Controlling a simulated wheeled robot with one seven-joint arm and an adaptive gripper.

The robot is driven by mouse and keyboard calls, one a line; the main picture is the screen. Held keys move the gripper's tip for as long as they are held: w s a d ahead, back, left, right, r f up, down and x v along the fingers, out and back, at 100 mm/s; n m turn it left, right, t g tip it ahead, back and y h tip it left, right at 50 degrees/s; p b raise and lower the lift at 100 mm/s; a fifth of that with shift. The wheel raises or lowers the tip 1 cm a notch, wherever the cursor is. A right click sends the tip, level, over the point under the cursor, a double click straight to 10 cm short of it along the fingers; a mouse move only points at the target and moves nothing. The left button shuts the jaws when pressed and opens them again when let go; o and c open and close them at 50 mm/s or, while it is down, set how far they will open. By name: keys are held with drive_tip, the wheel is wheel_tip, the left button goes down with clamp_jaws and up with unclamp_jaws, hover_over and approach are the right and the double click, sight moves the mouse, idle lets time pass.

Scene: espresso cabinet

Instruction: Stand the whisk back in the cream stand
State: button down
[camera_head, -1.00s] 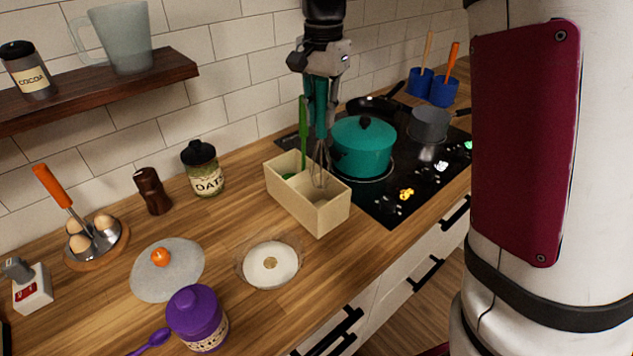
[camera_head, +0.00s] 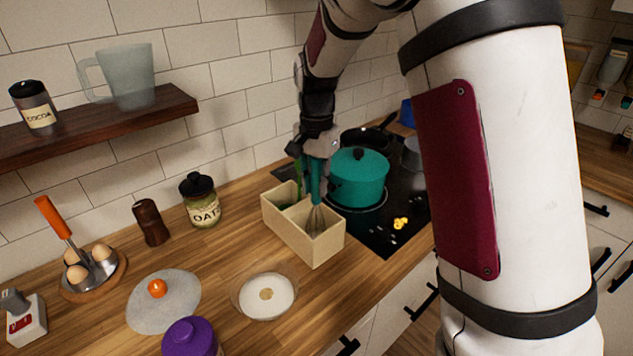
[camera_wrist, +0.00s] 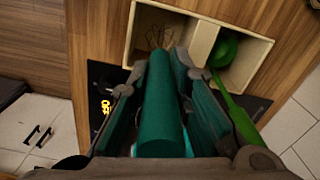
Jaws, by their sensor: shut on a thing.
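The whisk has a teal handle and a wire head (camera_head: 316,220); its handle also shows in the wrist view (camera_wrist: 160,105). My gripper (camera_head: 317,168) is shut on the handle and holds the whisk roughly upright. The cream stand (camera_head: 318,250) is an open box on the counter, split by a divider (camera_wrist: 205,45) into two compartments. The whisk's wires are inside the compartment nearer the head camera, which is the left one in the wrist view. Whether they touch its floor is hidden. A green utensil (camera_wrist: 228,50) stands in the other compartment.
A teal pot (camera_head: 358,180) on the black hob is close right of the stand. A glass bowl of white contents (camera_head: 265,295), a glass lid (camera_head: 165,305) and an oats jar (camera_head: 201,200) are to the left. The tiled wall is behind.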

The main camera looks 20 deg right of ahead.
drive_tip(key=c, duration=1.5)
unclamp_jaws()
drive_tip(key=shift+f, duration=0.1)
drive_tip(key=shift+o, duration=0.2)
wheel_tip(320, 180, up, 12)
drive_tip(key=shift+f+b, duration=0.2)
drive_tip(key=shift+b, duration=0.7)
drive_tip(key=shift+s+r, duration=0.25)
drive_tip(key=shift+r, duration=0.25)
drive_tip(key=s+r+n+t, duration=0.3)
drive_tip(key=s+r+n, duration=0.15)
drive_tip(key=s, duration=0.75)
drive_tip(key=s+f+n+t, duration=0.1)
drive_tip(key=s+f+n, duration=0.1)
drive_tip(key=s, duration=0.4)
drive_tip(key=s+f+n+t, duration=0.1)
drive_tip(key=s+f+n, duration=0.1)
drive_tip(key=s+n, duration=0.2)
drive_tip(key=s, duration=0.3)
drive_tip(key=shift+s, duration=0.25)
